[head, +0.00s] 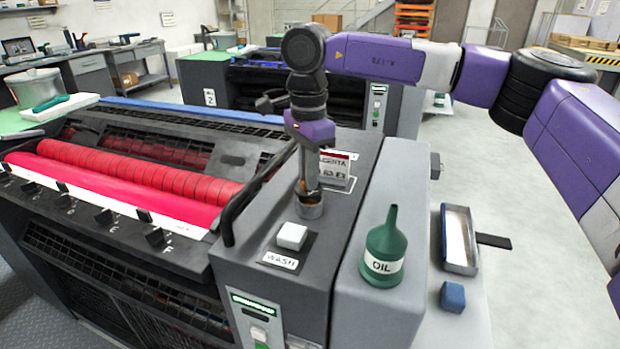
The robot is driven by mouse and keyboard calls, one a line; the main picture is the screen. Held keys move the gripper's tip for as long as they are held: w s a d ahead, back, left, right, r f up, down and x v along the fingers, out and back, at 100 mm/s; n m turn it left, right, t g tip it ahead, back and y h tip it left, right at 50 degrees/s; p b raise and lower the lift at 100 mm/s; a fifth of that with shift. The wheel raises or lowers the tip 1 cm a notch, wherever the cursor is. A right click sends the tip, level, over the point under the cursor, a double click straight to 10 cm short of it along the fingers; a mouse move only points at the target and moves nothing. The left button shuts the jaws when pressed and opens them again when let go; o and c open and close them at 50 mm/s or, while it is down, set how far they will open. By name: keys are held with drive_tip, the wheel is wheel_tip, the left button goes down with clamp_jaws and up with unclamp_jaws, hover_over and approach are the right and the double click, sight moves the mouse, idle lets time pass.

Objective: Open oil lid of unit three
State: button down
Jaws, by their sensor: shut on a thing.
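The near ink unit (262,222) has magenta rollers, and a magenta-marked card stands on its top. The unit's number is not readable. My gripper (307,192) points straight down at a small round metal oil fitting (310,210) on the unit's dark top. It is shut on the oil lid at this fitting. The fingers mostly hide the lid, and I cannot tell whether it is seated or raised. A green oil can (385,250) labelled OIL stands upright on the grey housing to the right.
A white block (292,236) sits by a WASH label just in front of the gripper. A black bar handle (252,192) rises close on the left. A tray (459,240) and blue block (453,297) lie at right. Unit 2 (285,90) stands behind.

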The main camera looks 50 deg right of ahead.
drive_tip(key=n, duration=0.1)
drive_tip(key=w+n, duration=0.1)
drive_tip(key=n, duration=0.1)
drive_tip(key=shift+d+r+n, duration=0.1)
drive_tip(key=shift+n, duration=0.2)
drive_tip(key=shift+w+n+p, duration=0.25)
drive_tip(key=shift+w+n, duration=0.05)
drive_tip(key=shift+n, duration=0.7)
drive_tip(key=shift+w+n+p, duration=0.2)
drive_tip(key=shift+w+n, duration=0.05)
drive_tip(key=shift+n, duration=0.75)
drive_tip(key=c, duration=1.5)
unclamp_jaws()
drive_tip(key=shift+r, duration=3.85)
